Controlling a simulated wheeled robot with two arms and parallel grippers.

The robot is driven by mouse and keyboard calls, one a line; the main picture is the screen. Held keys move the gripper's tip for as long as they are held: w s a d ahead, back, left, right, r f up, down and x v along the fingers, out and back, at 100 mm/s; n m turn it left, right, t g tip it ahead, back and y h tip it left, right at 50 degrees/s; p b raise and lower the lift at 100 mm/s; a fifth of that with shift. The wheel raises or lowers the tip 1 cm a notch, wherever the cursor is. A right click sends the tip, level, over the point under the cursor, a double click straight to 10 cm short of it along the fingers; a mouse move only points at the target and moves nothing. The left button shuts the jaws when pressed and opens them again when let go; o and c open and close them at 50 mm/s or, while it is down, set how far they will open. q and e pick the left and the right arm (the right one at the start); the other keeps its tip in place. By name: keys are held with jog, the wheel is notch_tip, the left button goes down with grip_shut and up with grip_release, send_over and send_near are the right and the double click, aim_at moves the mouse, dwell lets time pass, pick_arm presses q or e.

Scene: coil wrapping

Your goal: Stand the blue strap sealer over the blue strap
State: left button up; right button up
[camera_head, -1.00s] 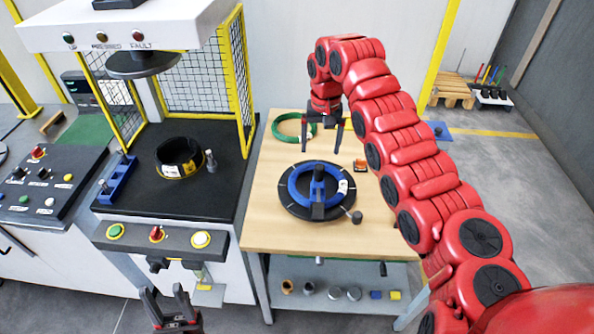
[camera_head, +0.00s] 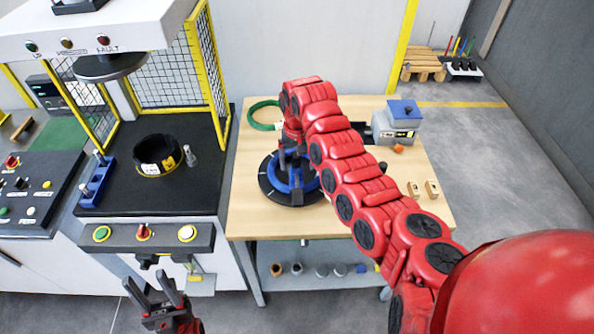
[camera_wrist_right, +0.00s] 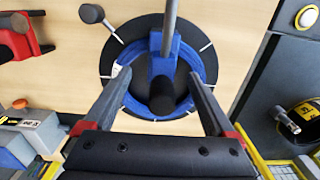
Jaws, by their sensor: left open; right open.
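The blue strap sealer (camera_wrist_right: 160,68), with a grey lever and black knob, is over the middle of the blue ring-shaped coil (camera_wrist_right: 207,62) in the right wrist view. The coil lies on a black disc (camera_head: 268,192) on the wooden table. I cannot make out a separate blue strap. My right gripper (camera_wrist_right: 160,75) is open, its fingers apart on either side of the sealer; whether they touch it I cannot tell. In the head view my right gripper (camera_head: 292,158) is over the disc, partly hiding the sealer. My left gripper (camera_head: 155,288) is open and empty at the bottom left.
A green coil (camera_head: 262,115) lies at the table's back left. A grey box with a blue top (camera_head: 397,122) and an orange piece (camera_head: 398,149) are at the right. A red tool (camera_wrist_right: 18,38) shows in the wrist view. The press with a black coil (camera_head: 157,153) stands left.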

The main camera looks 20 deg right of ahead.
aim_at(296, 169)
jog(key=shift+w+a+f+p, duration=0.1)
jog(key=shift+f+p, duration=0.4)
jog(key=shift+p, duration=0.1)
notch_tip(296, 169, down, 4)
jog(key=shift+r+p, duration=0.1)
jog(key=shift+p, duration=0.9)
jog(key=shift+f, duration=0.35)
grip_shut()
